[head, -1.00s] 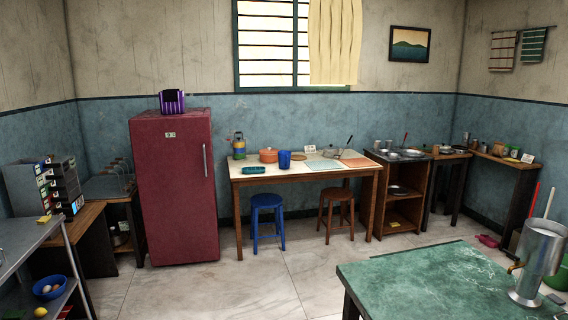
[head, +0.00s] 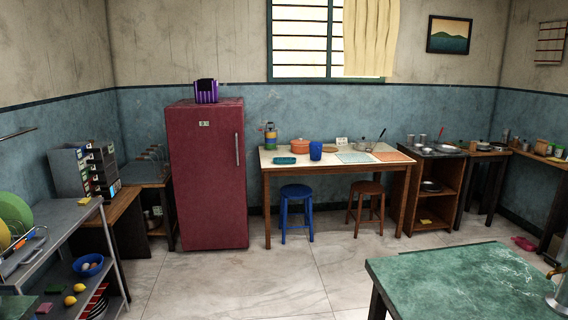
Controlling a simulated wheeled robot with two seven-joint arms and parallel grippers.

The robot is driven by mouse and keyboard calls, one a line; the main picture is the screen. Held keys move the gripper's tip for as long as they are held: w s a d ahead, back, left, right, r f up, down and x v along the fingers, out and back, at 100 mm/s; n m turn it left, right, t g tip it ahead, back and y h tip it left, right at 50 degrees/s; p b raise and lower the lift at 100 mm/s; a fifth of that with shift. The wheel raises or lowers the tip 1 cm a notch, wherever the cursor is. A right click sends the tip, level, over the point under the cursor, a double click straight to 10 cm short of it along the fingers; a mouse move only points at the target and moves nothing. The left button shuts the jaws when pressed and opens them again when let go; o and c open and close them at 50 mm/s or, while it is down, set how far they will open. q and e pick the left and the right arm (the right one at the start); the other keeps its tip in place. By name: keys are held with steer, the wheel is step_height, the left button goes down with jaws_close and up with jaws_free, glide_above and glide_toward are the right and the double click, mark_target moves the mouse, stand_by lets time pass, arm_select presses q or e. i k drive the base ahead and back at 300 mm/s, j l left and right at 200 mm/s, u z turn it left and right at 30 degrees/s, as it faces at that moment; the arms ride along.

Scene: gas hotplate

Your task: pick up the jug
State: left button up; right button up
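A blue jug (head: 315,151) stands upright on the light-topped wooden table (head: 266,167) against the back wall, near the middle of the head view. It is small and far off, and I cannot make out its handle. A teal tray or dish (head: 285,161) lies to its left and an orange pot (head: 299,146) stands behind it to the left. Neither of my grippers is in view.
A blue stool (head: 296,193) and a brown stool (head: 367,188) stand at the table's front. A red fridge (head: 207,180) is left of it. A green table (head: 440,285) fills the near right and a metal shelf (head: 55,225) the left. Open floor (head: 240,290) lies between.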

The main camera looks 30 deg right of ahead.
mark_target(315, 147)
steer(key=i+z, duration=0.3)
steer(key=i, duration=2.55)
steer(key=i+z, duration=0.1)
steer(key=i, duration=0.4)
steer(key=i+j+z, duration=0.1)
steer(key=i, duration=0.35)
steer(key=i+j+z, duration=0.1)
steer(key=i, duration=0.4)
steer(key=i+j+z, duration=0.2)
steer(key=i+z, duration=0.2)
steer(key=i+j+z, duration=0.4)
steer(key=i, duration=0.2)
